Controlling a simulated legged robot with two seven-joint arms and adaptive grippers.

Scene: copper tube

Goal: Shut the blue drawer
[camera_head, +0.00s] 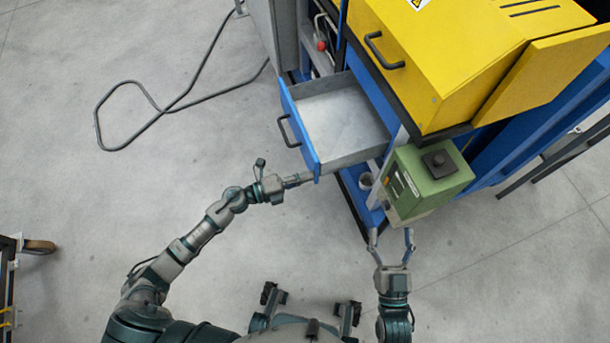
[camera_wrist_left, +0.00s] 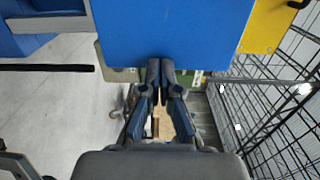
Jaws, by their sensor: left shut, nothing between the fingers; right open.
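The blue drawer (camera_head: 298,130) stands pulled out from the blue cabinet, with its grey inside (camera_head: 342,120) empty. Its black handle (camera_head: 287,131) is on the front face. My left gripper (camera_head: 306,178) is shut and empty at the lower end of the drawer front. In the left wrist view its closed fingertips (camera_wrist_left: 160,68) overlap the lower edge of a blue panel (camera_wrist_left: 170,30); I cannot tell whether they touch it. My right gripper (camera_head: 391,238) is open and empty, just below the green box.
A yellow cabinet (camera_head: 450,60) with a black handle stands above and right of the drawer. A green box (camera_head: 425,185) with a black knob is right of the drawer. A black cable (camera_head: 150,118) lies on the floor at left. The floor left of the drawer is otherwise clear.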

